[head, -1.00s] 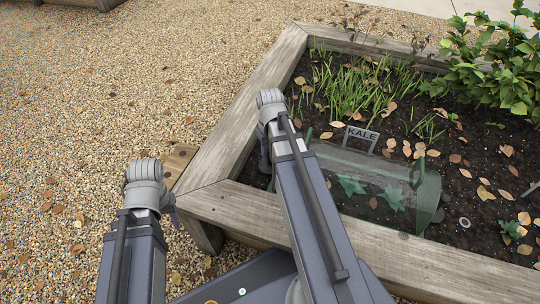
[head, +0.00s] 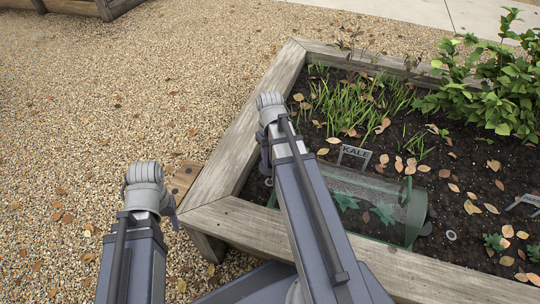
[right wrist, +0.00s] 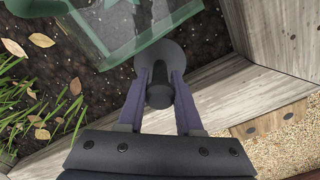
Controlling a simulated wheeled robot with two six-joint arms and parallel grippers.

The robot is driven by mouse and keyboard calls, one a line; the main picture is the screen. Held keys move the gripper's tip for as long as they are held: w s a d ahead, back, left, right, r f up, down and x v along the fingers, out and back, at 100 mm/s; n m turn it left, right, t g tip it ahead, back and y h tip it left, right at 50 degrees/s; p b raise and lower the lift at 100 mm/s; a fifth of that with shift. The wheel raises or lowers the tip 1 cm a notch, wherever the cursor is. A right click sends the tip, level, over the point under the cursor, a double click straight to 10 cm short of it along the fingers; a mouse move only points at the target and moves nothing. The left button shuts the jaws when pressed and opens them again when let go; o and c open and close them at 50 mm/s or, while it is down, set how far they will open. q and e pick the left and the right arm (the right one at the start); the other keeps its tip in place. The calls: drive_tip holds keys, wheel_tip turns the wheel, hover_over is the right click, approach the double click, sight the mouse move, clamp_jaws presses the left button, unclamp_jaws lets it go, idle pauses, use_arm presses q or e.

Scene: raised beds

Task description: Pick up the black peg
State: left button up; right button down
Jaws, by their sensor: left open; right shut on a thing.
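In the right wrist view, the black peg (right wrist: 158,97) is a dark shaft with a wide round disc at its far end. My right gripper (right wrist: 160,80) has its two purple fingers closed on the shaft, one on each side. In the head view my right gripper (head: 264,158) hangs over the near left part of the bed, mostly hidden behind its own arm; the peg cannot be made out clearly there. My left gripper (head: 171,208) is outside the bed, over the gravel beside its left corner, mostly hidden by its wrist; it is open.
A green-framed clear cover (head: 390,205) stands over plants, right of my right arm and close to the peg's disc. A KALE sign (head: 354,154), grass (head: 360,100) and a leafy bush (head: 490,90) are behind. Wooden walls (head: 250,108) edge the bed. Gravel (head: 90,110) lies open left.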

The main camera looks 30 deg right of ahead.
use_arm(q)
wheel_tip(320, 180, up, 10)
drive_tip(key=p, duration=0.8)
drive_tip(key=shift+f+p, duration=0.2)
drive_tip(key=shift+p, duration=0.15)
use_arm(e)
wheel_tip(320, 180, up, 10)
drive_tip(key=shift+f, duration=0.25)
drive_tip(key=shift+r, duration=0.1)
